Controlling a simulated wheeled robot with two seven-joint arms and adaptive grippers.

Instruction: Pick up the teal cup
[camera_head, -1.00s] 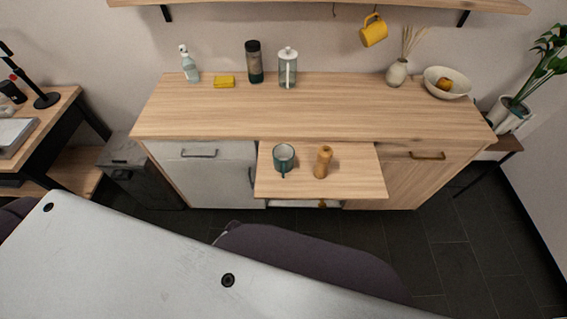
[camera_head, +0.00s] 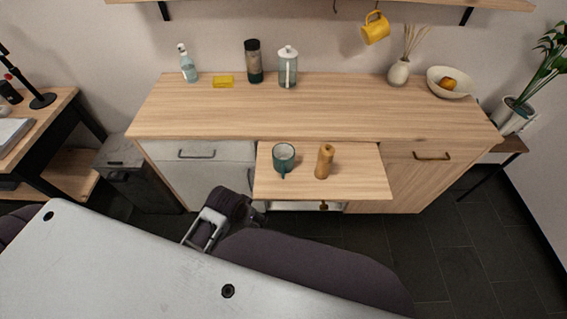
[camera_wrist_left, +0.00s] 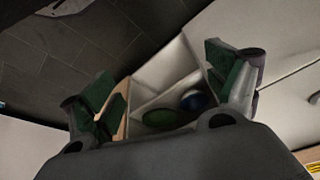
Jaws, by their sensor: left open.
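The teal cup (camera_head: 284,154) stands upright on the light wooden pull-out board (camera_head: 350,186) in the head view, with its handle towards me and a pale inside. My left gripper (camera_head: 206,230) is low in front of the cabinet, to the left of and nearer me than the cup, well apart from it. In the left wrist view the left gripper (camera_wrist_left: 160,78) has its green-padded fingers spread, with nothing held between them. The cup does not show in that view. My right gripper is not in view.
A wooden mill (camera_head: 324,161) stands close to the right of the cup. Beneath the board is an open pale drawer (camera_wrist_left: 172,68), holding a green and a blue round thing. A bottle, yellow sponge (camera_head: 223,82), jars and bowl (camera_head: 449,83) line the countertop's back.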

